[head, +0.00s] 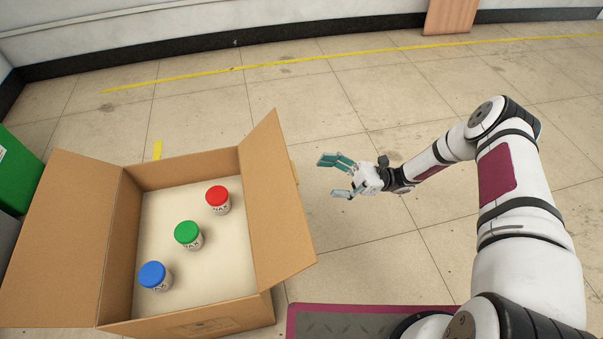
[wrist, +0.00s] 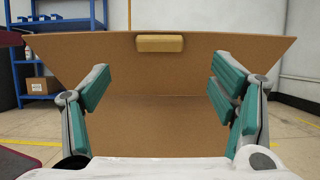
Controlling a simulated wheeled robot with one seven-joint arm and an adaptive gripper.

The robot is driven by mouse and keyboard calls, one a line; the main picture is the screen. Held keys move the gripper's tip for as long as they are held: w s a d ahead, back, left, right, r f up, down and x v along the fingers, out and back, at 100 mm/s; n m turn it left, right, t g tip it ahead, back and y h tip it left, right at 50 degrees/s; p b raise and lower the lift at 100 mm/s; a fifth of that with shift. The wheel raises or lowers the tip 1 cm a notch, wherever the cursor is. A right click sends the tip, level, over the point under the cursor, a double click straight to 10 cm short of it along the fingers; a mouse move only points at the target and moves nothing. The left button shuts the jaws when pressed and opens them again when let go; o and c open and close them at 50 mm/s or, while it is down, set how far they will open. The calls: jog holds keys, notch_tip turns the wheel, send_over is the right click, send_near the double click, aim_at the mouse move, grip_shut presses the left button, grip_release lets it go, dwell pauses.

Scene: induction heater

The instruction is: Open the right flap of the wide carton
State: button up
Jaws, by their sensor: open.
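The wide carton (head: 262,308) stands on the floor at the left of the head view, open at the top. Its right flap (head: 275,200) stands up and leans outward a little to the right; its left flap (head: 60,240) is spread out to the left. My gripper (head: 333,176) is open and empty to the right of the right flap, apart from it. In the wrist view the right flap (wrist: 160,75) fills the middle beyond my gripper's open fingers (wrist: 160,90), with a tan block-like tab (wrist: 160,43) at its top edge.
Inside the carton stand jars with a red lid (head: 217,194), a green lid (head: 187,232) and a blue lid (head: 153,274). A green bin (head: 18,170) is at the far left. Blue shelving (wrist: 50,60) shows in the wrist view. The floor beyond the carton is clear.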

aim_at(292, 169)
jog(key=x, duration=0.9)
jog(key=shift+b, duration=0.45)
jog(key=shift+f, duration=0.1)
jog(key=shift+c, duration=0.3)
jog(key=c, duration=1.6)
jog(key=r+p, duration=0.1)
jog(key=a+h+p, duration=0.1)
jog(key=shift+s+r+p, duration=0.15)
jog(key=shift+r+p, duration=0.2)
jog(key=shift+r, duration=0.05)
jog(key=shift+s+a+r+t+h+p, duration=0.15)
jog(key=shift+a+r+t+h+p, duration=0.25)
jog(key=shift+p, duration=0.55)
jog(key=shift+s+a+r+h+p, duration=0.2)
jog(key=shift+a+r+h+p, duration=0.1)
jog(key=shift+a+r+p, duration=0.4)
jog(key=shift+a, duration=0.1)
